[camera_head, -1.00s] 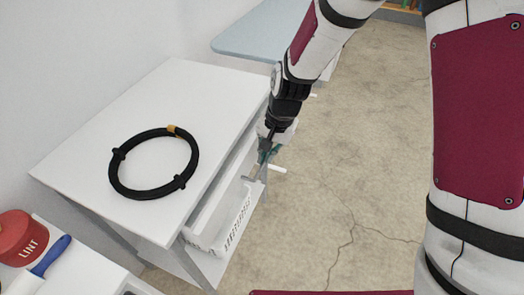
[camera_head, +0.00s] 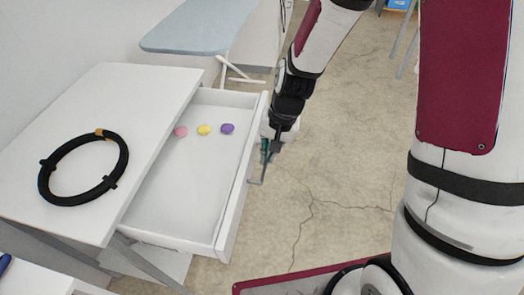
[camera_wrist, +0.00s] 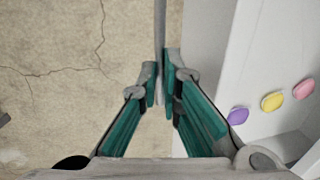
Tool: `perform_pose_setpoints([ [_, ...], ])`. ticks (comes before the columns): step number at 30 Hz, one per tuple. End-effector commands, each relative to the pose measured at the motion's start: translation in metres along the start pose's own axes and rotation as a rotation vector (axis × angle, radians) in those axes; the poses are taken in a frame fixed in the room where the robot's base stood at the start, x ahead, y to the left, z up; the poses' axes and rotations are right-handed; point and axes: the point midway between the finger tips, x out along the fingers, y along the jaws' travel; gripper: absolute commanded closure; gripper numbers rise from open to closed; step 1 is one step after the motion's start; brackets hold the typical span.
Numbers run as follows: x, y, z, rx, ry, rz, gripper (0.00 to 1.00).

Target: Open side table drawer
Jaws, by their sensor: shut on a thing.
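The white side table (camera_head: 95,95) stands at the left in the head view. Its drawer (camera_head: 185,190) is pulled well out to the right, showing a white inside. A pink (camera_head: 181,132), a yellow (camera_head: 204,129) and a purple (camera_head: 228,128) round piece lie in the drawer near its far end. My gripper (camera_head: 265,158) is at the outer side of the drawer front. It is shut on the grey bar handle (camera_wrist: 160,40), which runs between the fingertips in the wrist view. The wrist view also shows the drawer (camera_wrist: 255,60) right of my gripper (camera_wrist: 162,82).
A black coiled hose or cable ring (camera_head: 84,170) lies on the tabletop. A pale blue ironing board (camera_head: 190,25) stands behind the table. The cracked concrete floor (camera_head: 335,170) right of the drawer is clear up to my own body.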

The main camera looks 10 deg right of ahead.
Motion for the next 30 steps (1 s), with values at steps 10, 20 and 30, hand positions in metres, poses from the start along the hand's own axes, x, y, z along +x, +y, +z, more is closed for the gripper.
perform_pose_setpoints([
  [10, 0.001, 0.002, 0.0, 0.0, -0.001, 0.001, 1.0],
  [20, 0.001, 0.002, 0.0, 0.0, -0.001, 0.001, 0.83],
  [30, -0.025, 0.001, -0.001, 0.0, 0.004, -0.001, 0.83],
])
